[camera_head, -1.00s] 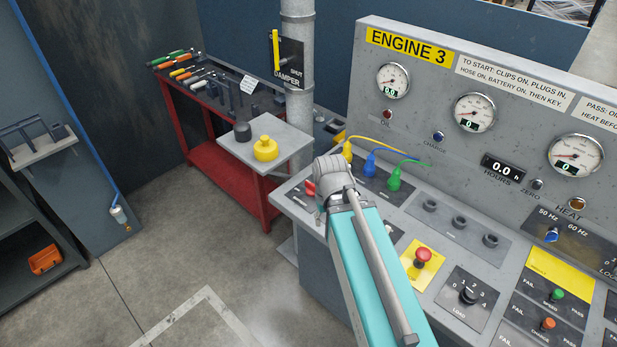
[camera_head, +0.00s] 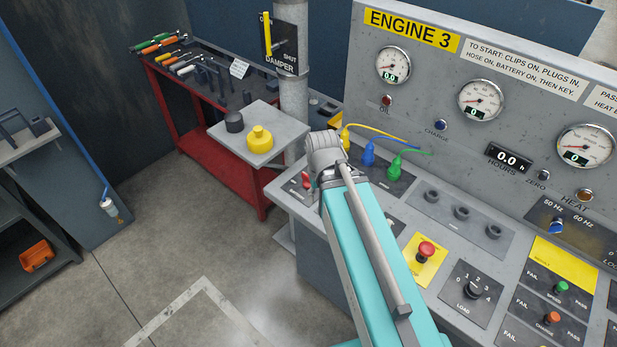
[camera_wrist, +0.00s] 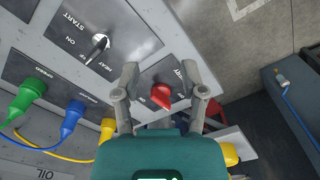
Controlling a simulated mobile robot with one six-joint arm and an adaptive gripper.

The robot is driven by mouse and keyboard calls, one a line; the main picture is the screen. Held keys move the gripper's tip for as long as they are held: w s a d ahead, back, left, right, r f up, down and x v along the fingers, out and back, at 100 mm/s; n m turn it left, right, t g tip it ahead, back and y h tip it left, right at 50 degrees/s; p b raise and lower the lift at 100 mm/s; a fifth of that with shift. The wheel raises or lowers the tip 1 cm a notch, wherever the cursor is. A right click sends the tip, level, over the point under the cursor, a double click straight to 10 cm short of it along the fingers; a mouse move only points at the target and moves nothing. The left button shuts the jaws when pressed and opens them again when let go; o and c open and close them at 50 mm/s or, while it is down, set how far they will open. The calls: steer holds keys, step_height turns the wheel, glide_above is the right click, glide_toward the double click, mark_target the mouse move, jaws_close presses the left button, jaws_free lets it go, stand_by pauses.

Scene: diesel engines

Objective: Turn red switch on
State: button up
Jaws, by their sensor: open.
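The red switch (camera_wrist: 161,95) is a turning knob on a dark plate at the end of the engine console. In the wrist view it sits between the two spread fingers of my gripper (camera_wrist: 159,74), which is open and holds nothing. I cannot tell how far the fingertips are above the plate. The small lettering around the knob is too blurred to read its setting. In the head view the red switch (camera_head: 306,180) shows just left of my wrist, and my fingers are hidden behind it.
A silver start/heat key switch (camera_wrist: 97,45) is on the neighbouring plate. Yellow, blue (camera_head: 368,154) and green (camera_head: 393,166) cabled plugs stand close by. A red stop button (camera_head: 426,249) is further along the console. A side shelf (camera_head: 283,128) holds a yellow item (camera_head: 260,139).

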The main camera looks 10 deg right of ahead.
steer(key=w+r+n+p, duration=0.2)
steer(key=w+n, duration=0.1)
steer(key=w, duration=0.4)
steer(key=w+r+n+p, duration=0.2)
steer(key=w+n, duration=0.2)
steer(key=w, duration=0.4)
steer(key=shift+w+d+r, duration=0.15)
steer(key=shift+d+r, duration=0.1)
steer(key=shift+d, duration=0.15)
steer(key=shift+f, duration=0.2)
step_height(320, 180, down, 13)
steer(key=b, duration=1.3)
steer(key=shift+f, duration=0.2)
steer(key=shift+c, duration=0.2)
jaws_close()
